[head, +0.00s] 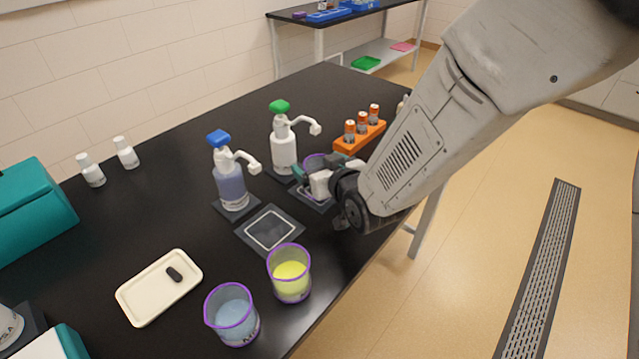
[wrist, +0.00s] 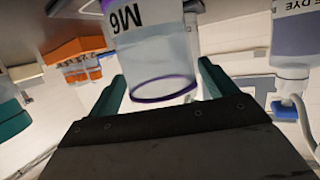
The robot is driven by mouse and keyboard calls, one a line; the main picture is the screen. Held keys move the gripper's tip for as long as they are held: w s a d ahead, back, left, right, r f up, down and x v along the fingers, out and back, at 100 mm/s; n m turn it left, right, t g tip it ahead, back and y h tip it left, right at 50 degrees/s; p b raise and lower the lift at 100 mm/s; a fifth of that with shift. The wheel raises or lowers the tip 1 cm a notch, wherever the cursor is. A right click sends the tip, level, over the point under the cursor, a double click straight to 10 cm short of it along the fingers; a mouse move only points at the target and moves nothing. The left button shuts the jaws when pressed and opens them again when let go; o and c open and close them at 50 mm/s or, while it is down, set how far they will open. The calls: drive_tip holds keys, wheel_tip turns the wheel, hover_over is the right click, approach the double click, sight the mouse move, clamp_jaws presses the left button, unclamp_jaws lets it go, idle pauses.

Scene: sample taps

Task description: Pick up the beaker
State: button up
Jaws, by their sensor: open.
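A clear beaker (wrist: 155,50) marked M6, with a purple rim, fills the top middle of the wrist view, which looks upside down. My gripper (wrist: 163,78) is open, with one teal finger on each side of the beaker. I cannot tell whether the fingers touch it. In the head view the beaker (head: 315,161) stands by the green-topped dispenser (head: 284,145), mostly hidden by my gripper (head: 314,172). Two other purple-rimmed beakers stand nearer: one with yellow liquid (head: 291,280), one with pale blue liquid (head: 232,319).
A blue-topped dispenser (head: 229,180) stands left of my gripper, with an empty dark pad (head: 244,236) before it. An orange rack (head: 347,147) with orange-capped vials is close behind. A cream tray (head: 134,302) holds a small dark object.

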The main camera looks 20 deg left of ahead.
drive_tip(key=c, duration=1.3)
drive_tip(key=shift+c, duration=0.5)
drive_tip(key=shift+r, duration=0.15)
